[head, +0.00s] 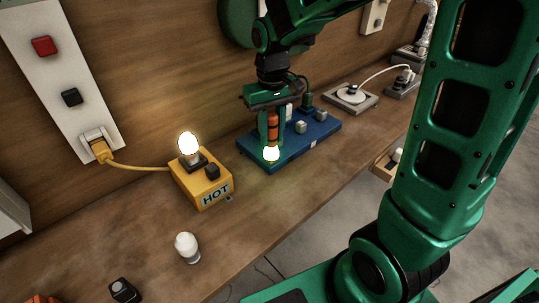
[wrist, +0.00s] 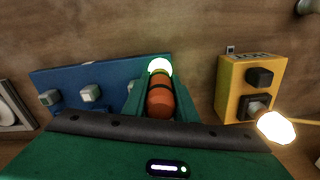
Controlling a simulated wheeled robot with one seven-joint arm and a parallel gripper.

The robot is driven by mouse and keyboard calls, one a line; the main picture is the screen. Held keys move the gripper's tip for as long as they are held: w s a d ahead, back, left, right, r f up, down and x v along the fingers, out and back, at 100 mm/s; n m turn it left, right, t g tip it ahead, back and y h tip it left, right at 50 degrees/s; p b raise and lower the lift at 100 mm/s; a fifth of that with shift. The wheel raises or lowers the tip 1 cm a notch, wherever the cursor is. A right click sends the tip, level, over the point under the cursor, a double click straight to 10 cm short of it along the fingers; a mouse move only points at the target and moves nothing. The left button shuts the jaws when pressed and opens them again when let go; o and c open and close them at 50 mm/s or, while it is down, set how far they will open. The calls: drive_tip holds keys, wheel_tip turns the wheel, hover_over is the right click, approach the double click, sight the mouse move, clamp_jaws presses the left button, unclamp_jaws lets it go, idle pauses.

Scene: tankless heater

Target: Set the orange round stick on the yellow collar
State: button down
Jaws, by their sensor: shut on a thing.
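My gripper (head: 271,143) points down over the near left part of the blue board (head: 313,139). It is shut on the orange round stick (head: 272,124). The stick also shows between the green fingers in the wrist view (wrist: 160,101), roughly in line with them. A bright white glowing tip or bulb (head: 270,154) shows just past its lower end. A narrow yellowish band (wrist: 159,73), perhaps the yellow collar, lies between the orange part and the glow. I cannot tell whether stick and band touch, or whether the glow belongs to the stick or the board.
A yellow box marked HOT (head: 207,183) with a lit bulb (head: 189,144) stands left of the board. A loose white bulb (head: 187,247) is on the wooden bench in front. Grey blocks (head: 300,128) stand on the board. A grey device (head: 350,98) lies beyond it.

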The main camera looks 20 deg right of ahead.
sight(272, 115)
drive_tip(key=shift+r, duration=0.15)
drive_tip(key=shift+r, duration=3.4)
